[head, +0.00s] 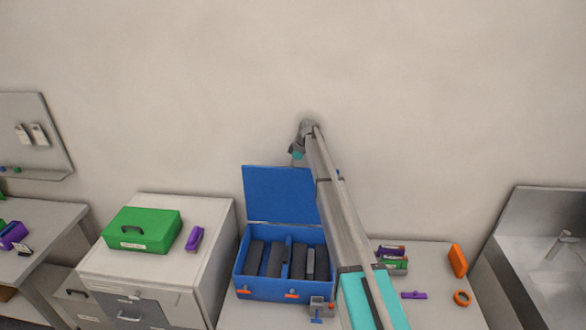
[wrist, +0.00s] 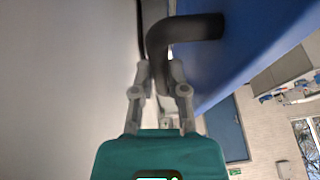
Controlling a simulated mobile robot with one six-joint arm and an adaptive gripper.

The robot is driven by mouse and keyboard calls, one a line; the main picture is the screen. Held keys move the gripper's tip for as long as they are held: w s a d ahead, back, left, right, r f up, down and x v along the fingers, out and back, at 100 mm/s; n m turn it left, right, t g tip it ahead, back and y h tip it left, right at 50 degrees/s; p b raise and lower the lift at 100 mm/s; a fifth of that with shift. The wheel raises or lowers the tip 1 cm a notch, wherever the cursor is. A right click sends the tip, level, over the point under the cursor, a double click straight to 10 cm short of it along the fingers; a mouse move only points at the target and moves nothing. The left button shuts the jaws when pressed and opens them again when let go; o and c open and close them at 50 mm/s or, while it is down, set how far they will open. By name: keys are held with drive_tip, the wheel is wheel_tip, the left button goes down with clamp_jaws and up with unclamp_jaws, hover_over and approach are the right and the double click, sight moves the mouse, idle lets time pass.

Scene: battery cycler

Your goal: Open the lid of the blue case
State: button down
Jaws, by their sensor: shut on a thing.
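The blue case (head: 262,288) stands on a pale worktop with its lid (head: 272,196) raised about upright at the back. Several dark blocks sit in its compartments, and orange latches show on its front. My gripper (head: 297,158) is at the lid's top edge, its fingertips hidden behind the lid in the head view. In the wrist view, my gripper (wrist: 160,74) is shut on the black bent handle (wrist: 195,27) of the lid. The lid's blue face (wrist: 245,40) fills the upper right there.
A green box (head: 142,231) and a purple item (head: 195,238) are on the cabinet at left. Small purple, green and orange items, including an orange ring (head: 461,298), lie right of the case. A sink (head: 545,265) is far right. The wall is close behind the lid.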

drive_tip(key=shift+a, duration=0.15)
drive_tip(key=c, duration=0.6)
unclamp_jaws()
drive_tip(key=shift+w+a+f, duration=0.15)
drive_tip(key=shift+c, duration=0.2)
drive_tip(key=shift+d, duration=0.2)
drive_tip(key=shift+s, duration=0.25)
